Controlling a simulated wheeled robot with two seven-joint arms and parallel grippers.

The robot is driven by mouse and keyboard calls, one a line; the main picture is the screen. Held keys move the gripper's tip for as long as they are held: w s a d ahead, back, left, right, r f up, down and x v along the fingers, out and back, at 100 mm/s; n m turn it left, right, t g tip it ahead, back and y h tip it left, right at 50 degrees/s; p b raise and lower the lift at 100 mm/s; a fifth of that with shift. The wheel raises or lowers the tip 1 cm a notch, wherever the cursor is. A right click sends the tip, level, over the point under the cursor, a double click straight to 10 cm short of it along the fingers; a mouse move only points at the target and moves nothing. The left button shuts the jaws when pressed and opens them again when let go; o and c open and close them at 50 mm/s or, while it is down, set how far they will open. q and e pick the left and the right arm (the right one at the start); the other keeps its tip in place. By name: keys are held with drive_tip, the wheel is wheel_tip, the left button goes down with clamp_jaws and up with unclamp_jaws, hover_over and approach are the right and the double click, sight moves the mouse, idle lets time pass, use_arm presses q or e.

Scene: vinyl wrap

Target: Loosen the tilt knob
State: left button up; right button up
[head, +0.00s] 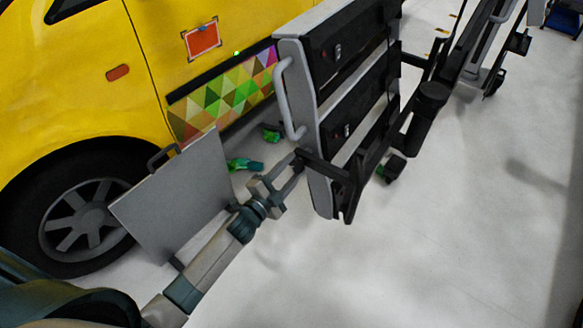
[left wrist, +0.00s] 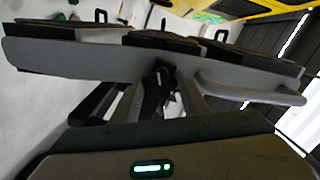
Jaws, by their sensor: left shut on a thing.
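A tilting panel rack (head: 318,165) with a grey side frame and black panels stands right of the yellow van. My left gripper (head: 297,164) reaches its lower side edge and is shut on a small black part there, which I take to be the tilt knob. In the left wrist view the black knob (left wrist: 156,90) sits between the fingers of my left gripper (left wrist: 160,88), just under the grey frame bar (left wrist: 90,60). The fingers hide much of the knob, so its turn cannot be read. My right gripper is out of view.
The yellow van (head: 150,50) and its wheel (head: 85,220) fill the left. A grey flat board (head: 175,195) stands beside my left forearm. A grey handle (head: 283,100) juts from the rack's side. Green-and-black items (head: 245,165) lie near the van. Floor at right is clear.

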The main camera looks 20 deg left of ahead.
use_arm(q)
drive_tip(key=shift+f, duration=0.2)
drive_tip(key=o, duration=1)
drive_tip(key=shift+r, duration=0.1)
drive_tip(key=shift+s, duration=0.1)
drive_tip(key=shift+b+v, duration=0.75)
drive_tip(key=shift+v, duration=7.9)
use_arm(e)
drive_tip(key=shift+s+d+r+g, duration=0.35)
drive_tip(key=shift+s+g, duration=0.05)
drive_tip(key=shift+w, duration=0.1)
